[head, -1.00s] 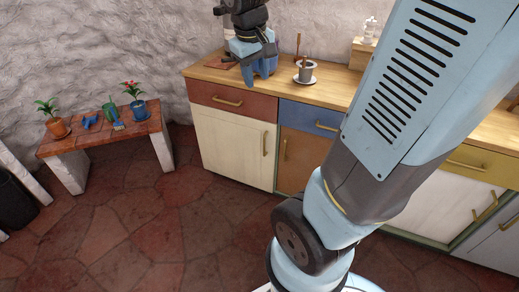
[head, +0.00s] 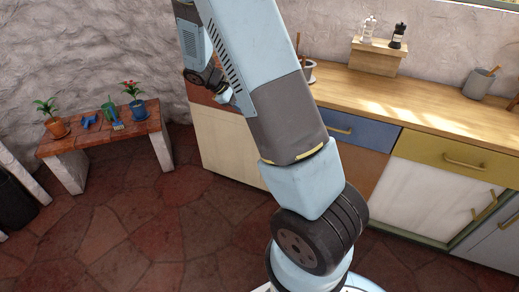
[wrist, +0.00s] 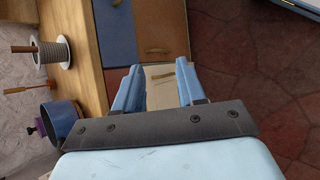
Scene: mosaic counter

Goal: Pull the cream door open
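The cream door (head: 228,143) is the left cabinet front under the counter, below a red drawer (head: 205,94). It looks shut. My arm hides its right part and its handle in the head view. In the wrist view the cream door (wrist: 158,99) shows between my fingers, with its brass handle (wrist: 161,76) near the fingertips. My gripper (wrist: 158,72) is open, a finger on either side of the handle in the picture. I cannot tell whether the fingers reach around it or stay in front.
An orange-brown door (wrist: 160,25) and blue drawer (head: 358,131) adjoin it. Farther right is another pale door (head: 425,198) under a yellow drawer (head: 455,160). A blue pot (wrist: 60,120) stands on the counter (wrist: 88,60). A low plant bench (head: 105,138) stands left; red floor between is clear.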

